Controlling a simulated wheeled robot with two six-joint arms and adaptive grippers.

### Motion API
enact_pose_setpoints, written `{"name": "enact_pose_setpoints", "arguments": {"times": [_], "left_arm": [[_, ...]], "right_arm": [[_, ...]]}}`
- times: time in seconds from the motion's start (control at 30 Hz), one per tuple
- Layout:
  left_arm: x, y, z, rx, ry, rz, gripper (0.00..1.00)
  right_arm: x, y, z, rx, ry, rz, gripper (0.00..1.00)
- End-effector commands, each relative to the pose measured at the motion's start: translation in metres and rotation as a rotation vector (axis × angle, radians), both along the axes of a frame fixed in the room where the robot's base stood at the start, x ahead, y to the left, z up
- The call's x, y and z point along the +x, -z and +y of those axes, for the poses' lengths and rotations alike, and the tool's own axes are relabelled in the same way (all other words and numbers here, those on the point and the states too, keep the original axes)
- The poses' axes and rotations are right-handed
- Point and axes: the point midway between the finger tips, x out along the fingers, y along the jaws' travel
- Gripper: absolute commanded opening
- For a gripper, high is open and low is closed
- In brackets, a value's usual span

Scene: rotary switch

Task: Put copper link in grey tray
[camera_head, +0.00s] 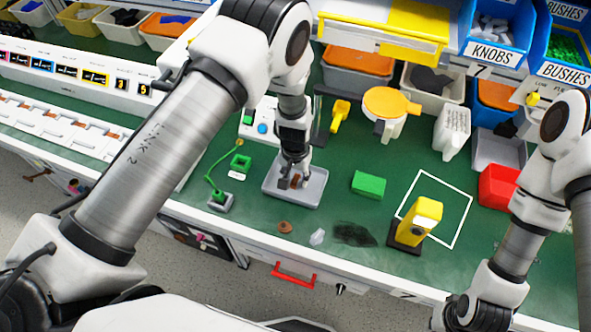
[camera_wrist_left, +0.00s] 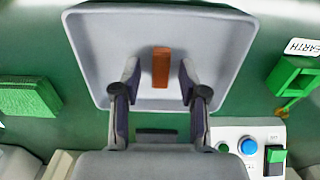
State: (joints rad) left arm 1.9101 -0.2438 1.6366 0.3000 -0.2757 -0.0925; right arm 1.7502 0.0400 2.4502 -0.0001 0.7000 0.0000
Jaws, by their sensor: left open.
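The grey tray (camera_head: 316,199) sits on the green bench top, below my left gripper (camera_head: 293,183). In the left wrist view the tray (camera_wrist_left: 228,60) fills the upper middle. The copper link (camera_wrist_left: 160,67) is a short orange-brown bar within the tray's outline, apparently on its floor. My left gripper (camera_wrist_left: 158,82) is open, its fingers pointing down into the tray, one on each side of the link with gaps between. In the head view the link is partly hidden by the fingers. My right gripper (camera_head: 447,318) is at the bottom edge, mostly cut off or hidden.
A green block (camera_head: 368,185) lies right of the tray. A yellow device on a dark base (camera_head: 424,216) stands by a white outlined square. A small copper-coloured piece (camera_head: 285,227) lies in front of the tray. A switch box (camera_wrist_left: 247,146) is nearby. Bins line the back.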

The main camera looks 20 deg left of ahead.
Motion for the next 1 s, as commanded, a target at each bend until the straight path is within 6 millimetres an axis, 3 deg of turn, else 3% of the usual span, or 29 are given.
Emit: {"name": "enact_pose_setpoints", "arguments": {"times": [0.5, 0.67, 1.0], "left_arm": [[0.001, -0.107, 0.0, 0.0, 0.0, -0.004, 0.43], [0.0, -0.118, 0.0, 0.0, 0.0, -0.001, 0.43], [0.0, -0.118, 0.0, 0.0, 0.0, -0.001, 0.43]], "right_arm": [[0.0, 0.025, 0.0, 0.0, 0.0, 0.0, 0.0], [0.0, 0.025, 0.0, 0.0, 0.0, 0.0, 0.0], [0.0, 0.025, 0.0, 0.0, 0.0, 0.0, 0.0]]}}
